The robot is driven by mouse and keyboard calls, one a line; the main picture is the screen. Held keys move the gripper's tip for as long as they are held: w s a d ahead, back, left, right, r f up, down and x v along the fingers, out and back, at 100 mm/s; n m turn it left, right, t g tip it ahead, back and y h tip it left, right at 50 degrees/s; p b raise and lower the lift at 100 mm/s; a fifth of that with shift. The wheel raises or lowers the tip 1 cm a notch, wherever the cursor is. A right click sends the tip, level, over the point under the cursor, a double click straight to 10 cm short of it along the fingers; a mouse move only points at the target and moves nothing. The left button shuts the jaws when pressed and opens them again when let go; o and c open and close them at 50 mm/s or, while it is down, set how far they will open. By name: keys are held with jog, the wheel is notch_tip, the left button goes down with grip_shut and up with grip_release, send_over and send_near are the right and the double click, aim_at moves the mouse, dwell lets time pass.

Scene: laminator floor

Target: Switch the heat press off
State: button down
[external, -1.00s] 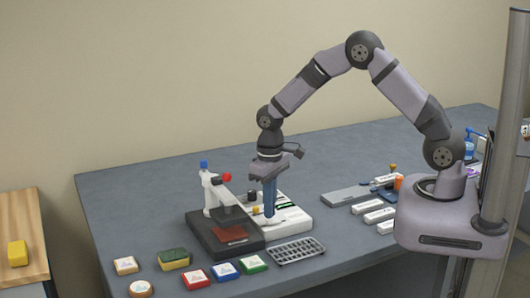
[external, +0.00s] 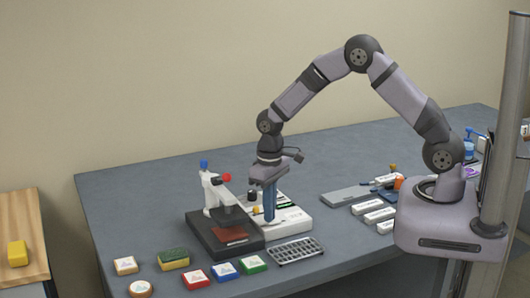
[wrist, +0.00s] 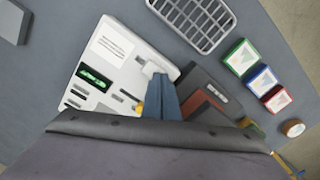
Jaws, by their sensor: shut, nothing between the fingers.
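The heat press (external: 232,236) has a black base, a reddish plate and a white upright arm with a blue and a red knob. Beside it on the right is a white control unit (external: 296,222). In the wrist view the white unit (wrist: 118,62) shows a printed label, a green-lit element (wrist: 95,77), several dark slots and a yellow knob (wrist: 139,108). My gripper (external: 269,220) has blue fingers, shut and empty, pointing down at the unit's press-side edge. In the wrist view the fingers (wrist: 160,72) overlap a small white part; contact cannot be told.
A grey wire rack (external: 296,250) lies in front of the unit. Green, blue and red boxes (external: 225,271) and a sponge (external: 174,259) lie near the front edge. White labelled blocks (external: 374,212) and a grey slab (external: 345,195) are to the right. The back left is clear.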

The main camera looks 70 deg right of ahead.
jog(key=shift+s+f, duration=0.1)
jog(key=shift+f, duration=0.1)
jog(key=shift+r, duration=0.1)
notch_tip(320, 180, up, 7)
jog(key=p, duration=0.5)
dwell(0.5)
